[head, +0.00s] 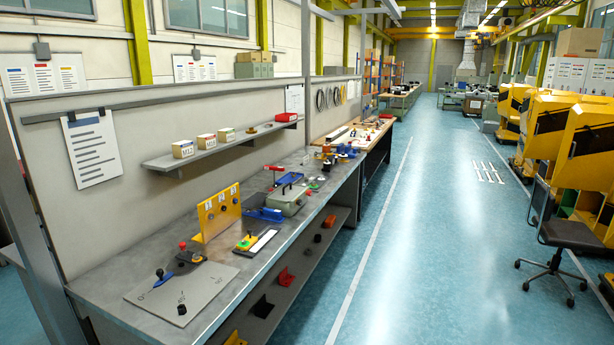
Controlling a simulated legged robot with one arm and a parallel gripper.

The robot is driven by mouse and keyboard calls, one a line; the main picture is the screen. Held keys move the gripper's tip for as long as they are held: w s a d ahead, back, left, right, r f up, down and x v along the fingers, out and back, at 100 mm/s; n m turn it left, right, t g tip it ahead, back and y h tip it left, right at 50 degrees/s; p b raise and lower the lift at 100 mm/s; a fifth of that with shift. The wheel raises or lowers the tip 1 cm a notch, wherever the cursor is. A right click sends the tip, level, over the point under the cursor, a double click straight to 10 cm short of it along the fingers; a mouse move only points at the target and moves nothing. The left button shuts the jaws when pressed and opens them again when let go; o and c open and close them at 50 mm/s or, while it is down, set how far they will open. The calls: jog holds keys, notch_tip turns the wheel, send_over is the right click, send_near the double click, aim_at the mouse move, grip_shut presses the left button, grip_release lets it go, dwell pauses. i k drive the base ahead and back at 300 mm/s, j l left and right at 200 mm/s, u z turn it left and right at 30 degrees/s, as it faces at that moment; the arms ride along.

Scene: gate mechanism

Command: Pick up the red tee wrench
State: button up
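A red T-shaped piece (273,168) stands upright on the grey workbench, toward the back near the wall panel. It looks like the red tee wrench, though it is small in the head view. Its lower end is partly hard to make out behind the blue tray (290,179) and the grey-green box (287,198). My gripper does not show in the head view.
The workbench (100,285) runs along the left. A yellow upright plate (219,212), a grey board (180,288) with black knobs and a blue lever, and a shelf (220,146) with small boxes are there. The blue aisle floor (420,250) is clear; a chair (574,237) stands right.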

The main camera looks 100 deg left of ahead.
aim_at(266, 167)
jog(key=u, duration=3.5)
jog(key=i+l+z, duration=0.3)
jog(key=i, duration=0.6)
jog(key=i+z, duration=0.3)
jog(key=i, duration=0.6)
jog(key=i+z, duration=0.15)
jog(key=i, duration=1.6)
jog(key=i+u, duration=0.35)
jog(key=u, duration=0.15)
jog(key=i+l+u, duration=0.2)
jog(key=u, duration=0.25)
jog(key=i+l+u, duration=0.35)
jog(key=u, duration=0.15)
jog(key=i+l+u, duration=0.1)
jog(key=i+u, duration=0.15)
jog(key=u, duration=0.2)
jog(key=i+l+u, duration=0.15)
jog(key=u, duration=0.3)
jog(key=i+l+u, duration=0.2)
jog(key=u, duration=0.25)
jog(key=i+l+u, duration=0.15)
jog(key=l+u, duration=0.3)
jog(key=j, duration=0.1)
